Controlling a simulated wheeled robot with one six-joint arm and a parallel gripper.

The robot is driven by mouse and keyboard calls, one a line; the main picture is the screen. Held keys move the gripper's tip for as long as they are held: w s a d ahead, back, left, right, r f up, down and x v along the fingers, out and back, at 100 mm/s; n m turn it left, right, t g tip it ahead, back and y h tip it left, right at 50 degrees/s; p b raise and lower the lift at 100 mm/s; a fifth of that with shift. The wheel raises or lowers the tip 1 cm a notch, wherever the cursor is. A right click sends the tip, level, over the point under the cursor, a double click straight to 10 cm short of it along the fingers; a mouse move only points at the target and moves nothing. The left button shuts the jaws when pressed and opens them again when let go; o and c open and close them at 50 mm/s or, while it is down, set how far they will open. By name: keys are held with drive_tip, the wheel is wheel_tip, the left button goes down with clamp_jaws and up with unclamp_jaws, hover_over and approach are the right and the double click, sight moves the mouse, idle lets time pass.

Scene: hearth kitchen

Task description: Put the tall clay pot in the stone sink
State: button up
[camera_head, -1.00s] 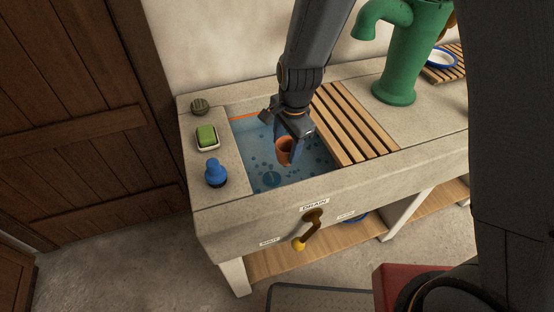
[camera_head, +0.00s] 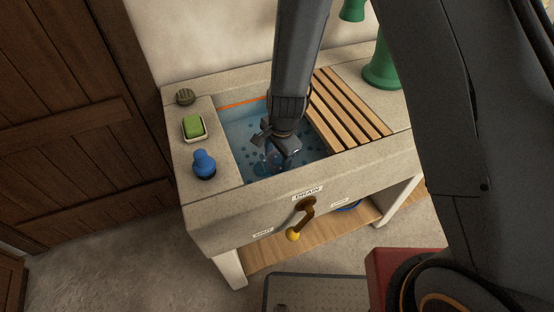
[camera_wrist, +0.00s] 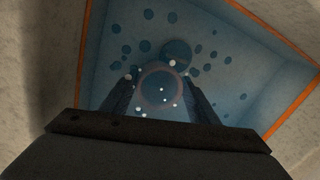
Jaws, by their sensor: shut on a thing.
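The stone sink (camera_head: 235,208) has a basin with blue water and an orange line around its inner wall. My gripper (camera_head: 277,158) reaches down into this basin, its fingertips at or under the water. It is shut on the clay pot, which shows in the wrist view as a dim round rim (camera_wrist: 158,88) between the two fingers. The pot looks bluish through the water, with small pale bubbles around it. My gripper hides much of the pot in the head view. I cannot tell whether the pot touches the basin floor.
A green soap bar (camera_head: 193,127), a blue-topped bottle (camera_head: 204,164) and a round scrubber (camera_head: 185,97) stand on the left ledge. A slatted wooden rack (camera_head: 347,108) covers the basin's right side. A drain handle (camera_head: 302,217) hangs on the front. A green pump (camera_head: 381,70) stands behind right.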

drive_tip(key=shift+f, duration=0.1)
drive_tip(key=o, duration=1.2)
wheel_tip(320, 180, up, 12)
drive_tip(key=s+d+p, duration=0.1)
drive_tip(key=s+d+r+n, duration=0.3)
drive_tip(key=d, duration=0.4)
drive_tip(key=s+d+r+n, duration=0.3)
drive_tip(key=s+d+r, duration=0.1)
drive_tip(key=d, duration=0.3)
drive_tip(key=s+d+r+n+h, duration=0.1)
drive_tip(key=s+d+r+n, duration=0.2)
drive_tip(key=d, duration=0.5)
drive_tip(key=shift+s+r+n, duration=0.4)
drive_tip(key=shift+r+n, duration=0.15)
drive_tip(key=shift+n, duration=0.05)
